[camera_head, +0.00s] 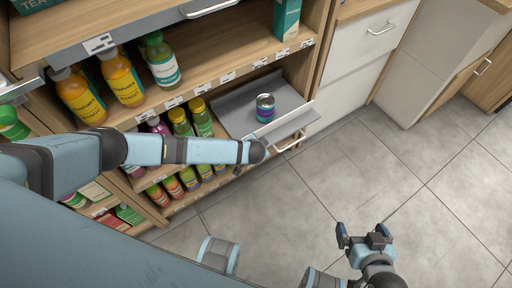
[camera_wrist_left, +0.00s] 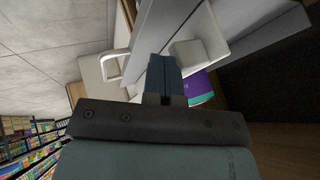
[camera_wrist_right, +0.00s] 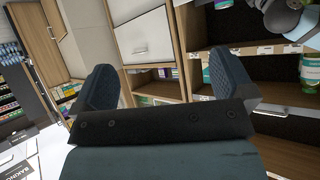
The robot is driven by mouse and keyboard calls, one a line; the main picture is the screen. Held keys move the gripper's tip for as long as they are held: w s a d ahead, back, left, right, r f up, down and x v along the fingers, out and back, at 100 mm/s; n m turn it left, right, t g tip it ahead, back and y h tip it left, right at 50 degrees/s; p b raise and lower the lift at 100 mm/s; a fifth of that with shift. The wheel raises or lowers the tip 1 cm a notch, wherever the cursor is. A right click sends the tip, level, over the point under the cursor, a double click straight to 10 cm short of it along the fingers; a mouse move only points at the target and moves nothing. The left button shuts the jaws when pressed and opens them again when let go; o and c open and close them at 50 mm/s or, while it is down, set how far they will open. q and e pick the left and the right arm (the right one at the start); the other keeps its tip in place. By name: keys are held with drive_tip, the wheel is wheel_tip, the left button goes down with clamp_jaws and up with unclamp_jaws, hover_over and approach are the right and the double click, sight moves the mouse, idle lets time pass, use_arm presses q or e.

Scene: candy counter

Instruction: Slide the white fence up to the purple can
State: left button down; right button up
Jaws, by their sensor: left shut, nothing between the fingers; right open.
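The purple can (camera_head: 265,108), with a grey top and a teal band, stands upright on a grey pull-out tray (camera_head: 235,113). Part of it shows in the left wrist view (camera_wrist_left: 200,88), behind my left gripper. A white piece that looks like the fence (camera_wrist_left: 190,54) is close to the can and the fingertips there; I cannot tell whether they touch. My left gripper (camera_wrist_left: 163,60) is shut and empty at the tray's front. My right gripper (camera_head: 362,236) is open and empty above the floor.
Orange bottles (camera_head: 121,77) stand on the shelf left of the tray. More bottles (camera_head: 187,178) stand below it. A drawer handle (camera_head: 291,143) is beside my left wrist. White cabinets (camera_head: 352,70) stand to the right. The tiled floor (camera_head: 400,150) is clear.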

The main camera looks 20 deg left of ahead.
use_arm(q)
drive_tip(key=shift+w+a+p, duration=0.25)
drive_tip(key=shift+a+p, duration=0.15)
drive_tip(key=shift+a, duration=0.25)
drive_tip(key=shift+w+a+f, duration=0.1)
drive_tip(key=shift+a+f, duration=0.1)
drive_tip(key=shift+a, duration=0.45)
